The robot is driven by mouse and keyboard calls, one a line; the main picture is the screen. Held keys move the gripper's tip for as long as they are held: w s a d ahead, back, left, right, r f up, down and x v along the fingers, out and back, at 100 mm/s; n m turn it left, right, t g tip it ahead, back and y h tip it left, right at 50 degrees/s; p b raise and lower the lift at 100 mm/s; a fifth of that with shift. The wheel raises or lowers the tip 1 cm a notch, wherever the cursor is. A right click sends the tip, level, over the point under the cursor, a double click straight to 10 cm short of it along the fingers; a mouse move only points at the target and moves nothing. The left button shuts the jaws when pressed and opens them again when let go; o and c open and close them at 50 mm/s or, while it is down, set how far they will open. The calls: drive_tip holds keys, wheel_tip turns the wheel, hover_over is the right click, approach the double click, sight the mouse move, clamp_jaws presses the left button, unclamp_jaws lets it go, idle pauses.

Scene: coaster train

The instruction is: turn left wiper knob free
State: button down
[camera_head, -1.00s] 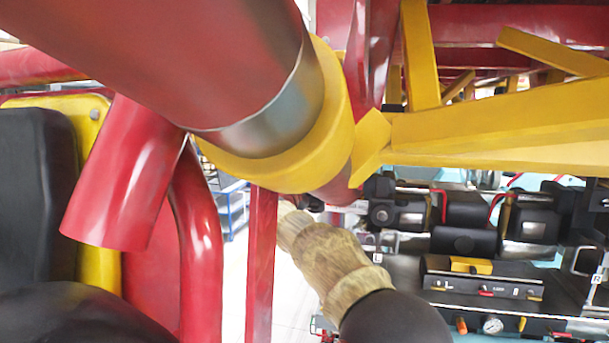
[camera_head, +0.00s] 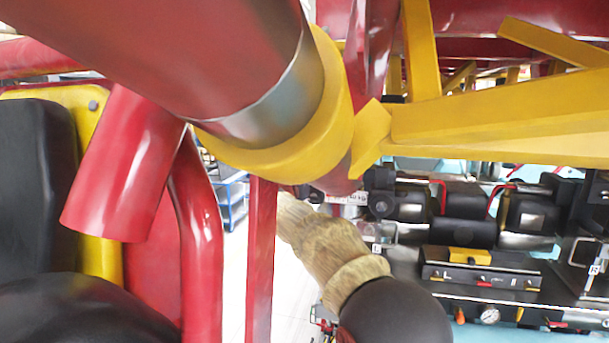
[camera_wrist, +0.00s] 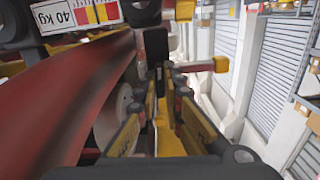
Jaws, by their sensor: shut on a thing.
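In the wrist view, my gripper (camera_wrist: 164,76) has its yellow-and-black fingers closed in at the tips. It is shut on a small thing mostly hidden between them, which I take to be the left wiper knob. A black upright block (camera_wrist: 155,44) stands just beyond the fingertips. In the head view, my gripper and the knob cannot be made out. A small "L" label (camera_head: 376,248) shows beside the dark machinery at right.
A large red tube with a yellow collar (camera_head: 335,110) fills the upper head view. A red post (camera_head: 261,260) and yellow beams (camera_head: 500,125) stand close. A control panel (camera_head: 480,275) lies at right. A red surface (camera_wrist: 65,105) runs close left of my fingers; the right side is more open.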

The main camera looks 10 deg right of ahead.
drive_tip(key=shift+n, duration=0.6)
drive_tip(key=c, duration=1.9)
unclamp_jaws()
drive_tip(key=v, duration=0.7)
drive_tip(key=shift+s+a, duration=0.15)
drive_tip(key=shift+s, duration=0.05)
